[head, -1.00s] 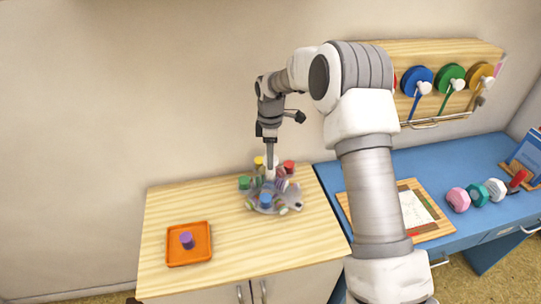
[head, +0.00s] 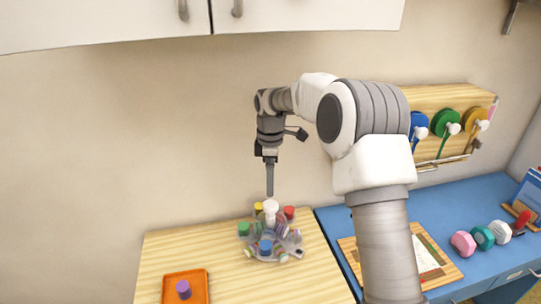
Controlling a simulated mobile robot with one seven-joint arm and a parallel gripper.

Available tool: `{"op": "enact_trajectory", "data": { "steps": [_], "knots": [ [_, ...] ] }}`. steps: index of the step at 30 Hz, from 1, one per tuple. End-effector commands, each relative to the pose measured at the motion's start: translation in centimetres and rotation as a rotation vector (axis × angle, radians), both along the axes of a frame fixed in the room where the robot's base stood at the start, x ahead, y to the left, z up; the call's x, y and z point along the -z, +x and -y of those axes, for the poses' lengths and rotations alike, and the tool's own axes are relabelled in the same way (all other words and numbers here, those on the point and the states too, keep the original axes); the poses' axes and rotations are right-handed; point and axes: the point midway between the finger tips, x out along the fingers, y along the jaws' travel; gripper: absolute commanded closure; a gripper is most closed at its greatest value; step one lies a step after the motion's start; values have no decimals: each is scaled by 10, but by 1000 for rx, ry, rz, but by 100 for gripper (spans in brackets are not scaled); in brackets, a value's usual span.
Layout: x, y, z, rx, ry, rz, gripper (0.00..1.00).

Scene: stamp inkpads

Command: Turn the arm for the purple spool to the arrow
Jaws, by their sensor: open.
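A grey rotary stamp stand (head: 290,254) with several arms and coloured pads or spools stands on the wooden cabinet top. Yellow, red, green and blue pieces show around it, and a pale knob (head: 270,207) tops its middle. A purple spool (head: 183,289) stands on an orange tray (head: 170,280) at the lower left, apart from the stand. My gripper (head: 270,193) points straight down just above the knob, empty and open. Its fingers look narrow from this side. I cannot make out the arrow or which arm is for purple.
The wooden top (head: 170,245) is clear between tray and stand. A blue desk (head: 475,205) at the right holds a framed board (head: 440,262) and several coloured hexagonal pieces. A wooden rack (head: 430,100) with coloured reels hangs on the wall. Cabinets (head: 300,12) hang above.

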Motion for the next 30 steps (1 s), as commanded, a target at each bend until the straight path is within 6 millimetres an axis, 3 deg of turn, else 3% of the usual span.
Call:
{"op": "enact_trajectory", "data": {
  "steps": [6, 12, 30],
  "knots": [
    [-52, 1, 0, 1, 1, 3, 11],
    [-79, 0, 0, 0, 0, 1, 11],
    [-87, 0, 0, 0, 0, 0, 11]
  ]
}}
